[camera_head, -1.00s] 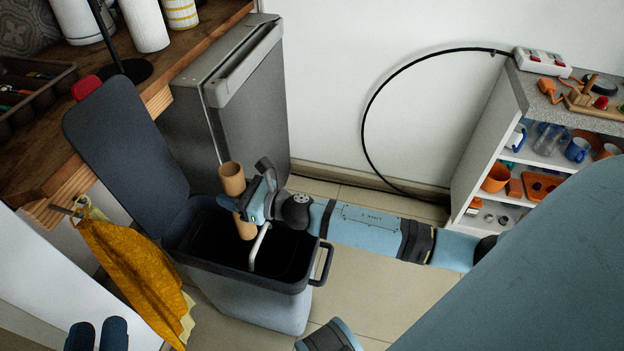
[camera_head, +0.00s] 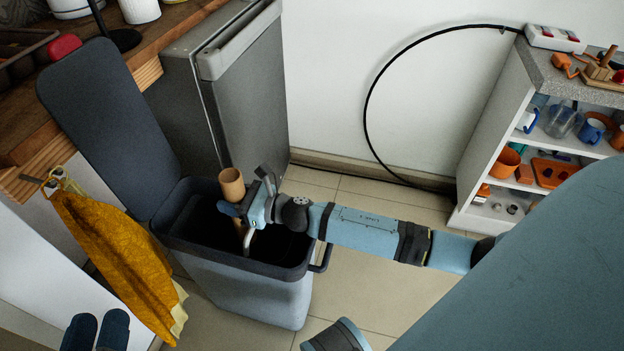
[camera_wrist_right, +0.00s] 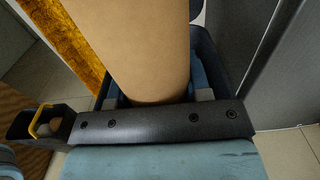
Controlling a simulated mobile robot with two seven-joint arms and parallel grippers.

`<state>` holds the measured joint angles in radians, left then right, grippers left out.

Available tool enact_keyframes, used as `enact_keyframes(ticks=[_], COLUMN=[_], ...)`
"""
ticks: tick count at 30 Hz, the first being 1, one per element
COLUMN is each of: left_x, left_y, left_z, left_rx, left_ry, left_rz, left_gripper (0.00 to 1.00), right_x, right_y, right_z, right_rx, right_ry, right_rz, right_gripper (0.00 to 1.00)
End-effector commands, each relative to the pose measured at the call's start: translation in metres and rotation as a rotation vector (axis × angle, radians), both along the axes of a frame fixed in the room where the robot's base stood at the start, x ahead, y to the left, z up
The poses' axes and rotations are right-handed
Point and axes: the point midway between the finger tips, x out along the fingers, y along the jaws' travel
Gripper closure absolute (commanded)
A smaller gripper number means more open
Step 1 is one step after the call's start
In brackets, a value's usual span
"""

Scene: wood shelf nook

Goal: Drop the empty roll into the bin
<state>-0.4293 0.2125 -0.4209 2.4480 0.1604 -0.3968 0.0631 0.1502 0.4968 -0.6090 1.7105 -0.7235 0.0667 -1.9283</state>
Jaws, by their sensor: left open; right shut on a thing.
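The empty roll (camera_head: 231,185) is a tan cardboard tube, roughly upright and slightly tilted. My right gripper (camera_head: 236,210) is shut on its middle, over the bin's opening. The roll's lower end shows against the dark inside of the bin. In the right wrist view the roll (camera_wrist_right: 135,45) fills the middle, between the fingers. The bin (camera_head: 250,295) is a grey-blue box with a dark rim. Its lid (camera_head: 105,125) stands open at the left. The bin's floor is too dark to see. My left gripper (camera_head: 96,332) is open and empty at the bottom left, apart from the bin.
A yellow cloth (camera_head: 120,255) hangs from a hook left of the bin. A grey cabinet (camera_head: 245,100) stands right behind the bin. A wooden counter (camera_head: 165,30) is at upper left, and a white shelf (camera_head: 495,160) with cups at right. Tiled floor (camera_head: 375,295) lies free between.

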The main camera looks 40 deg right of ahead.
Motion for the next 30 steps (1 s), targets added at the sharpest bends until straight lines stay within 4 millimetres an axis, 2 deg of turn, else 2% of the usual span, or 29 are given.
enact_keyframes(ticks=[3, 12, 13, 16, 17, 26, 30], left_x=[0.000, 0.000, 0.000, 0.000, 0.000, 0.000, 0.000], left_y=[0.000, -0.001, -0.001, -0.001, -0.001, -0.001, 0.000], left_z=[-0.007, -0.007, -0.007, -0.007, -0.007, -0.006, -0.002], left_rx=[0.009, 0.012, 0.011, 0.011, 0.011, 0.011, 0.009], left_ry=[0.016, 0.022, 0.021, 0.021, 0.021, 0.020, 0.013], left_rz=[-0.006, -0.008, -0.008, -0.008, -0.008, -0.008, -0.005], left_gripper=[0.57, 0.57, 0.57, 0.57, 0.57, 0.57, 0.57], right_x=[0.000, 0.000, 0.000, 0.000, 0.000, -0.002, -0.013], right_y=[0.000, 0.000, 0.000, 0.000, 0.000, -0.001, -0.009], right_z=[-0.005, -0.005, -0.005, -0.005, -0.005, -0.005, -0.005], right_rx=[0.001, 0.001, 0.001, 0.001, 0.001, 0.001, 0.000], right_ry=[0.001, 0.001, 0.001, 0.001, 0.001, 0.001, 0.003], right_rz=[0.000, 0.000, 0.000, 0.000, 0.000, 0.000, -0.001], right_gripper=[0.69, 0.69, 0.51, 0.28, 0.26, 0.26, 0.26])
